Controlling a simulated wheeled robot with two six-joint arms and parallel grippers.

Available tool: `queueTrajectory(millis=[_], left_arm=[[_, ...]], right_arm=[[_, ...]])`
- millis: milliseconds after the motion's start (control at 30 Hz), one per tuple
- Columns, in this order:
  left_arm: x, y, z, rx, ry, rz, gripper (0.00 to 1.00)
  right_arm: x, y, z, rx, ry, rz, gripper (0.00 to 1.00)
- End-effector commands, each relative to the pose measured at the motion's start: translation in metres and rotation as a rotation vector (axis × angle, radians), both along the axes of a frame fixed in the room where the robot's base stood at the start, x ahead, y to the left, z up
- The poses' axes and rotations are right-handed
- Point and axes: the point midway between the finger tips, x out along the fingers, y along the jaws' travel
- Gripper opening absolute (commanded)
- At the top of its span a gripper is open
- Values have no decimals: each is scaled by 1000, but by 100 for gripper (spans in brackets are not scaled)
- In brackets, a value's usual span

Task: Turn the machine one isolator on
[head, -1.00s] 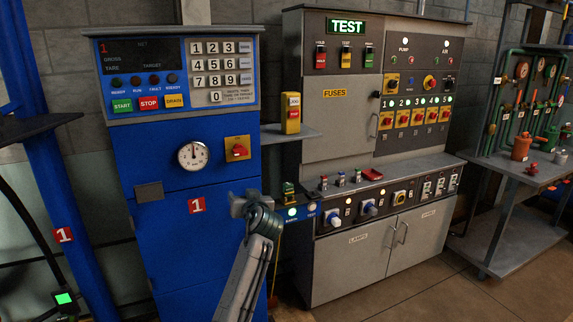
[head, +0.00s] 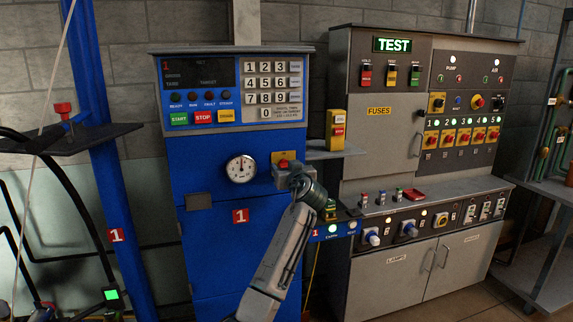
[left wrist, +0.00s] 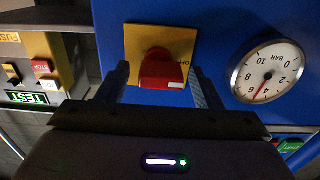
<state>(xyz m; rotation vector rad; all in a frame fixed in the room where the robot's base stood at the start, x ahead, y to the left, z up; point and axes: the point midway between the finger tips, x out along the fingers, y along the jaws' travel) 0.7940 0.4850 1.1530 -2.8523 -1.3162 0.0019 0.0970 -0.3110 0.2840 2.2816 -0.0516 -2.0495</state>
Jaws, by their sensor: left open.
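Machine one is the blue cabinet (head: 228,268) with a red 1 label (head: 241,216). Its isolator is a red knob on a yellow plate (head: 284,156), right of the round gauge (head: 241,169). In the left wrist view, which is upside down, the red knob (left wrist: 161,70) sits on its yellow plate (left wrist: 140,38). A partly covered "OF…" label shows beside it. My left gripper (head: 283,176) is open in front of the isolator, a finger on each side of the knob with gaps visible. It covers the isolator's lower part in the head view. My right gripper is not in view.
A yellow button box (head: 336,130) stands on a shelf right of the isolator. The grey test cabinet (head: 379,157) is further right. A dark shelf (head: 98,137) and a blue post (head: 107,190) stand at the left.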

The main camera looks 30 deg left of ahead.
Motion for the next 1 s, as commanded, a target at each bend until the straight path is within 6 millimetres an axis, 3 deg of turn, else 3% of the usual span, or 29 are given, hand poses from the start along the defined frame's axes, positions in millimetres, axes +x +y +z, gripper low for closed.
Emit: queueTrajectory(millis=[367,600,1000], left_arm=[[5,6,0,0,-1,-1,60],[5,6,0,-1,-1,-1,15],[5,5,0,44,52,-1,15]], right_arm=[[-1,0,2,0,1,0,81],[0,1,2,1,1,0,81],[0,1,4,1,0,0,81]])
